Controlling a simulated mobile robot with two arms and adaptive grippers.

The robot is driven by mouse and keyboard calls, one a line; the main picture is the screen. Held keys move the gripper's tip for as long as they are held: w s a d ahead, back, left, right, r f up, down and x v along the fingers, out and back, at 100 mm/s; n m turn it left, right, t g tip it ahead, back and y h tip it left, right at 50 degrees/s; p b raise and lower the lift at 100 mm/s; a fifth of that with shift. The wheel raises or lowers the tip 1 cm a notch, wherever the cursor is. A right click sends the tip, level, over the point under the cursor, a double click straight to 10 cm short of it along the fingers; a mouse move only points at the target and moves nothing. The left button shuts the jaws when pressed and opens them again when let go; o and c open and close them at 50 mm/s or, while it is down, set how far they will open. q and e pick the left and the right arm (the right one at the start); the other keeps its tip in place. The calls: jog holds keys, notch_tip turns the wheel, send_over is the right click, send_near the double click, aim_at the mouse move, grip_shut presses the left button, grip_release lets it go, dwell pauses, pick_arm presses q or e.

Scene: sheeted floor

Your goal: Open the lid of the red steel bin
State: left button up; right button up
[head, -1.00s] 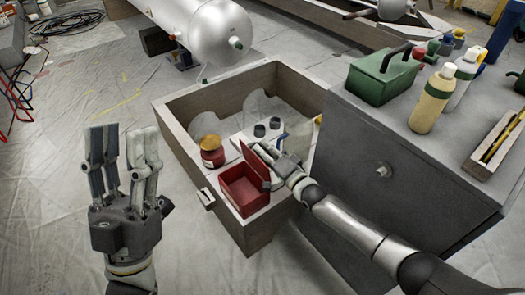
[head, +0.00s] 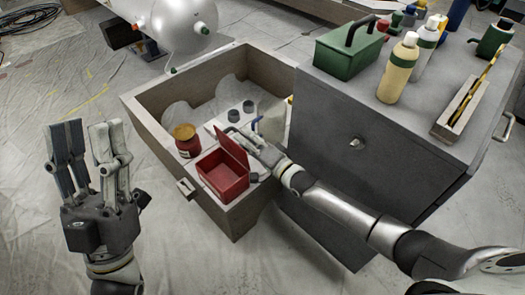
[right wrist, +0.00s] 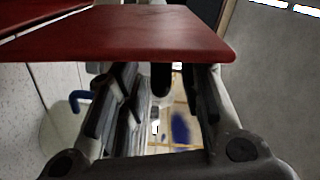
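The red steel bin (head: 222,184) sits at the front corner of an open wooden drawer in the head view. Its lid (head: 232,151) stands raised along the bin's right side, and the inside shows. In the right wrist view the lid (right wrist: 130,35) crosses above the fingers. My right gripper (head: 247,146) is just right of the lid, close to its outer face; contact is unclear. Its fingers (right wrist: 165,105) are apart with a gap between them, and nothing is held. My left gripper (head: 88,140) is open and empty, fingers up, left of the drawer.
In the drawer (head: 228,218) are a red jar (head: 187,146) and dark round caps. The grey cabinet (head: 330,120) on the right bears a green toolbox (head: 348,56), bottles and a wooden tray (head: 465,103).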

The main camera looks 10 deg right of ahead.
jog(key=v, duration=0.8)
jog(key=shift+s, duration=0.25)
